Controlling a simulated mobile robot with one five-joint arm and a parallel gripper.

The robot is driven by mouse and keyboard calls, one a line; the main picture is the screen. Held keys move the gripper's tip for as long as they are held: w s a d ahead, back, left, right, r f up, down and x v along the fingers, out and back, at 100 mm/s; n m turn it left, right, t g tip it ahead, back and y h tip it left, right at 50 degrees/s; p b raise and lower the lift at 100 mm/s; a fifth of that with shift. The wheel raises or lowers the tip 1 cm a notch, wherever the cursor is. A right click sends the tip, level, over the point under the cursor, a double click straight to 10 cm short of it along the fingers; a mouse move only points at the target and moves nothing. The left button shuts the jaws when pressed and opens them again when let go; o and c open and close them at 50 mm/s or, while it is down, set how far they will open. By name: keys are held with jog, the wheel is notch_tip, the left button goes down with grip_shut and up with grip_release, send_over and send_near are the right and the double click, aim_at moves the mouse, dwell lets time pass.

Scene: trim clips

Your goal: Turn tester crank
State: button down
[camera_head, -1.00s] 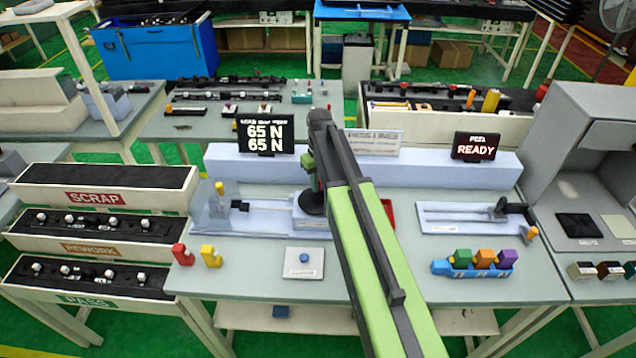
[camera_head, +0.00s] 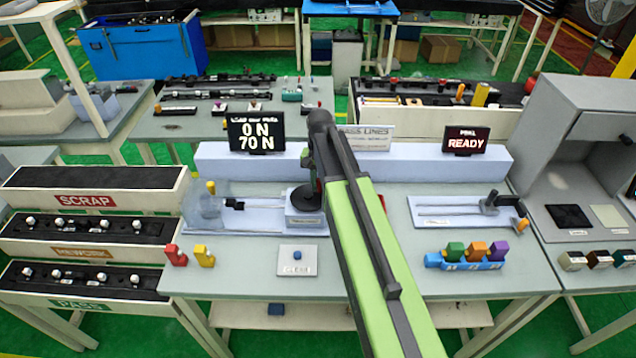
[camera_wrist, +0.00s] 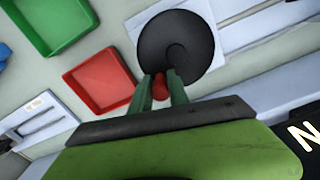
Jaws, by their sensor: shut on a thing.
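The tester (camera_head: 262,205) is a pale blue fixture on the bench, with a clear guard (camera_head: 206,205) at its left end. Its crank is a black disc (camera_head: 304,200), which also shows in the wrist view (camera_wrist: 180,45). My gripper (camera_wrist: 161,85) is shut on the red crank knob (camera_wrist: 160,88) at the rim of the disc. In the head view my green arm hides the jaws and the knob. The load display (camera_head: 256,132) above the tester reads 0 N and 70 N.
A red tray (camera_wrist: 102,83) and a green tray (camera_wrist: 50,22) lie beside the crank in the wrist view. A second fixture (camera_head: 458,212) stands right, under a READY display (camera_head: 467,141). SCRAP, REWORK and PASS bins (camera_head: 85,205) stand left.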

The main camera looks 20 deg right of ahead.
jog(key=shift+s+m, duration=0.25)
jog(key=shift+m, duration=0.35)
jog(key=c, duration=1.3)
grip_release()
jog(key=shift+o, duration=0.2)
jog(key=shift+r, duration=0.1)
notch_tip(320, 180, up, 17)
jog(key=p, duration=1.7)
